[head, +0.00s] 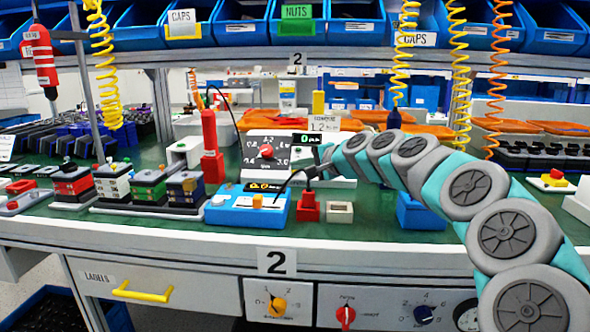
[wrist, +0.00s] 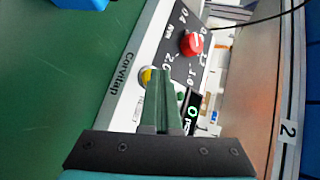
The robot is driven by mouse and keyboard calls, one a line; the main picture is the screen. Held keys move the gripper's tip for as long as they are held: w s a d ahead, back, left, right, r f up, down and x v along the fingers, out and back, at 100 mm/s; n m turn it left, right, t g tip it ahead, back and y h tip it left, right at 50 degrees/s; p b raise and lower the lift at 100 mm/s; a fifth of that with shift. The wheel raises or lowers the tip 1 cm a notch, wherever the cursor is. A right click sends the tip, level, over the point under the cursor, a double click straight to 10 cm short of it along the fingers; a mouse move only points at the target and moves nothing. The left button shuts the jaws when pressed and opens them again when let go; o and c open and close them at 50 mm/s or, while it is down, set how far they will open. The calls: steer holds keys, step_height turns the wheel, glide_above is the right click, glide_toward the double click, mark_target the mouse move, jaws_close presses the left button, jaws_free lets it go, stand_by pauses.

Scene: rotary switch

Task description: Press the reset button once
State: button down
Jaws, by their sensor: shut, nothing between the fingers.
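The white device with a dark dial panel stands on the bench (head: 283,178); its red rotary knob (head: 267,150) also shows in the wrist view (wrist: 191,44). In the wrist view, a yellow button (wrist: 147,76) in a pale ring sits on the white face, beside lettering that looks like RESET. My gripper (wrist: 165,72) is shut and empty, its green fingertips just right of the button and partly overlapping its edge. I cannot tell whether they touch it. In the head view, my arm's end covers the device's right part, and the button is hidden.
A lit display (wrist: 191,113) is right of my fingers. A black cable runs nearby.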

steer(key=shift+s+r, duration=0.1)
steer(key=shift+s, duration=0.05)
steer(key=shift+s+r+p, duration=0.35)
steer(key=shift+s+r, duration=0.05)
steer(key=shift+s, duration=0.1)
steer(key=shift+r, duration=0.1)
steer(key=shift+s+r+p, duration=0.55)
steer(key=shift+s+r, duration=0.1)
steer(key=shift+r, duration=0.2)
steer(key=shift+s+r+p, duration=0.55)
steer(key=shift+s+r, duration=0.3)
steer(key=shift+s, duration=0.25)
